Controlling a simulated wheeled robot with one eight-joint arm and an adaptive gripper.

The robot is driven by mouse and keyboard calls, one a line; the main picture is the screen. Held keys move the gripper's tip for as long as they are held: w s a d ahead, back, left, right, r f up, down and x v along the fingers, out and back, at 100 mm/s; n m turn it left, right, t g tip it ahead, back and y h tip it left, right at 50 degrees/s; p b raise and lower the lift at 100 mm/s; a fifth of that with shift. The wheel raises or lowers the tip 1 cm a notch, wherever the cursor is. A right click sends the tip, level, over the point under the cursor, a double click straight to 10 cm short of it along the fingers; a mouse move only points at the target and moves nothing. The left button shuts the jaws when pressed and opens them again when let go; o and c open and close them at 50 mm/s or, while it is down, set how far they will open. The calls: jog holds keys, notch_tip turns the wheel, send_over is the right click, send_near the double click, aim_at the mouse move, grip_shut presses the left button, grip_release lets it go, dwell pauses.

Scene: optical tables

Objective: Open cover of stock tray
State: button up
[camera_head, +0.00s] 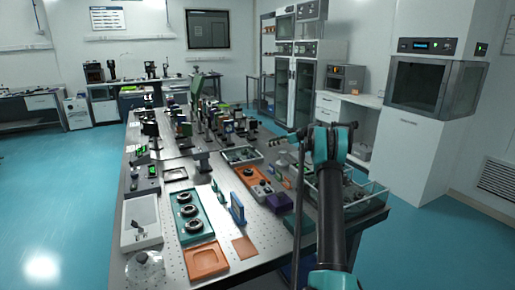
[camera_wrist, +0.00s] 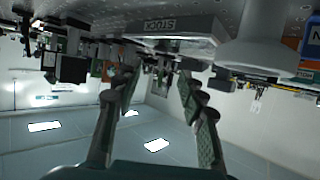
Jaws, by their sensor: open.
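The stock tray (camera_wrist: 180,25) shows in the wrist view at the top, with its grey front marked STOCK upside down. A pale see-through part (camera_wrist: 190,46) lies along its edge; I cannot tell whether this is the cover. My gripper (camera_wrist: 158,82) is open and empty, its two dark fingers spread below the tray in the picture, apart from it. In the head view my gripper (camera_head: 285,142) points left over the table. A shallow tray with small parts (camera_head: 242,155) lies just left of it; I cannot tell for sure that it is the stock tray.
The perforated optical table (camera_head: 215,235) is crowded with mounts and optics toward its far end. A teal tray with dark rings (camera_head: 188,215), a white tray (camera_head: 140,225) and an orange tray (camera_head: 206,261) stand on the left. A clear-walled bin (camera_head: 365,190) is partly behind my arm.

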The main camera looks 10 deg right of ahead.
jog(key=x, duration=0.9)
jog(key=shift+a+f, duration=0.1)
jog(key=shift+f, duration=0.05)
grip_shut()
